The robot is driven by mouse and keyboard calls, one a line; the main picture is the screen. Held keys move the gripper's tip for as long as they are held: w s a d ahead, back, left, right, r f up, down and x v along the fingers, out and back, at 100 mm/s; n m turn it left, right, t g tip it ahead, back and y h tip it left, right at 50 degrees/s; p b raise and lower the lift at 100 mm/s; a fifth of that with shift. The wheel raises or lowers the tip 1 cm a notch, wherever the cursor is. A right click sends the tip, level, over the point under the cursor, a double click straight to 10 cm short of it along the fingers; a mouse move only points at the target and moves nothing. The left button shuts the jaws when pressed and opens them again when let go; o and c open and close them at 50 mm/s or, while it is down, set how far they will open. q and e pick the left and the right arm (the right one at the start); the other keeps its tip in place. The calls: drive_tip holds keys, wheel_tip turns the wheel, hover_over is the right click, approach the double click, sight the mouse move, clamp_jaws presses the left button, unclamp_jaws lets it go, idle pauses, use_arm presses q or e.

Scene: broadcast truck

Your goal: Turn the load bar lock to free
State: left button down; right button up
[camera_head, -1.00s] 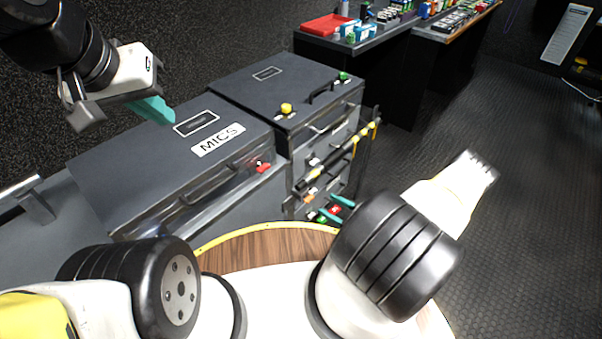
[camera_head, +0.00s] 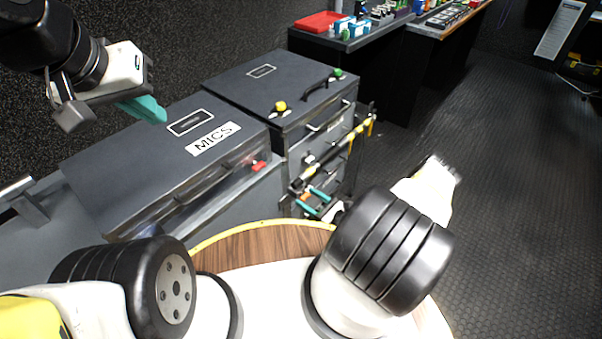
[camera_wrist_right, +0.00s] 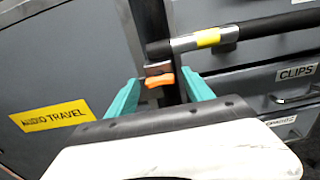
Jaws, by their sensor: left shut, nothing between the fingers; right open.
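The load bar (camera_head: 340,148) is a black bar with yellow bands, across the front of the drawer case; it also shows in the right wrist view (camera_wrist_right: 265,27). The load bar lock is a small orange lever (camera_wrist_right: 159,80) at the bar's end, by a dark upright post. My right gripper (camera_head: 316,202) is open, its teal fingers at the lock. In the right wrist view the fingers (camera_wrist_right: 160,92) stand on either side of the orange lever; contact cannot be told. My left gripper (camera_head: 150,109) is shut and empty, above the MICS case.
The MICS case (camera_head: 112,168) stands left of the drawer case (camera_head: 250,88), which has yellow and green knobs on top. Drawers labelled CLIPS (camera_wrist_right: 296,72) lie behind the bar. A red tray (camera_head: 318,20) sits on a back table. Floor at right is clear.

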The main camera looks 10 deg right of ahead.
clamp_jaws()
drive_tip(key=shift+n, duration=8.2)
